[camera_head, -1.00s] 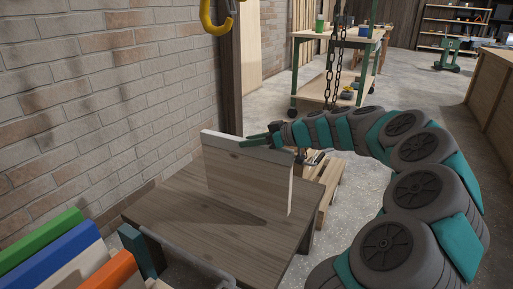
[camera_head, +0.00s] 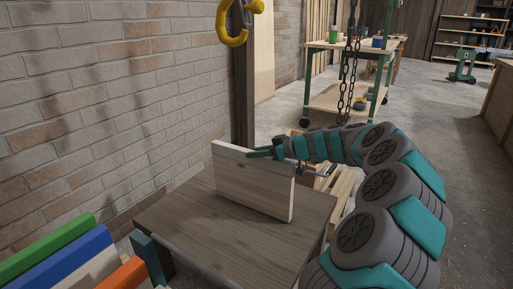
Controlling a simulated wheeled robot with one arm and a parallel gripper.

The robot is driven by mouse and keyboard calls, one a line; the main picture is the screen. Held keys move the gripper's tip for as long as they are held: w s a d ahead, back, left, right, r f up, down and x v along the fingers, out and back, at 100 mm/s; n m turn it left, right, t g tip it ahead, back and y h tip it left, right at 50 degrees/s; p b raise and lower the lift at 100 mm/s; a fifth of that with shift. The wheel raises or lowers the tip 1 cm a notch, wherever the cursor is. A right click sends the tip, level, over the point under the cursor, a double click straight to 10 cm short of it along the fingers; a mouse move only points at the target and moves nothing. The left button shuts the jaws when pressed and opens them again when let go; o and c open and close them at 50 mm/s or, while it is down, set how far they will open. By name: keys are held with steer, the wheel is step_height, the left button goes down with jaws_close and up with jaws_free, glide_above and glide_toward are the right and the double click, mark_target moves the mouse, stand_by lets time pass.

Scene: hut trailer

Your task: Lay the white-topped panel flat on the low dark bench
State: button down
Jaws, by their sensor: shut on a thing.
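The white-topped panel (camera_head: 250,186) stands on edge, near upright, over the low dark bench (camera_head: 200,228). Its pale wood face is toward me, and white shows along its top and right edges. Its lower edge is at or just above the bench top; I cannot tell whether it touches. My gripper (camera_head: 262,153) comes from the right and is shut on the panel's upper edge, right of its middle. The far side of the panel is hidden.
A brick wall (camera_head: 110,95) runs along the left. Green, blue and orange-ended boards (camera_head: 60,253) lie at the lower left near the bench. A yellow hook (camera_head: 238,25) and a chain (camera_head: 347,80) hang behind. A wheeled worktable (camera_head: 350,75) stands at the back. The bench front is bare.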

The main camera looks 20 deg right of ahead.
steer(key=c, duration=0.6)
jaws_free()
steer(key=shift+f, duration=0.1)
steer(key=v, duration=1.2)
